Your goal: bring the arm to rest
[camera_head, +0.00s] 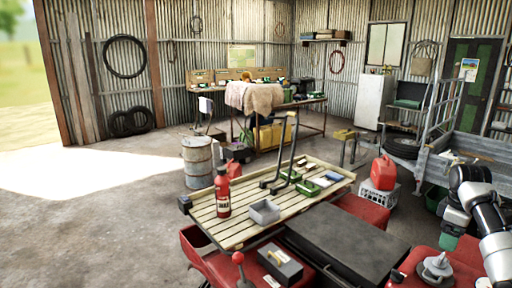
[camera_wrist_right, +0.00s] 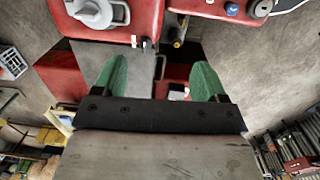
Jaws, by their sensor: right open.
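My right arm (camera_head: 482,215) comes in at the right edge of the head view, bent, with its upper link raised. My right gripper (camera_head: 449,242) hangs low beside the red quad, with only part of its green fingers showing there. In the right wrist view, the gripper (camera_wrist_right: 157,80) has its two green fingers wide apart with nothing held between them. Beyond the fingers are a grey flat panel and the red bodywork of the quad (camera_wrist_right: 205,8). My left arm and gripper are not in view.
A slatted wooden rack (camera_head: 235,232) carries a red fire extinguisher (camera_head: 222,192) and a grey tray (camera_head: 264,211). A red fuel can (camera_head: 383,173) sits on a white crate (camera_head: 376,191). A grey trailer (camera_head: 470,148) stands behind my right arm. Concrete floor at left is clear.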

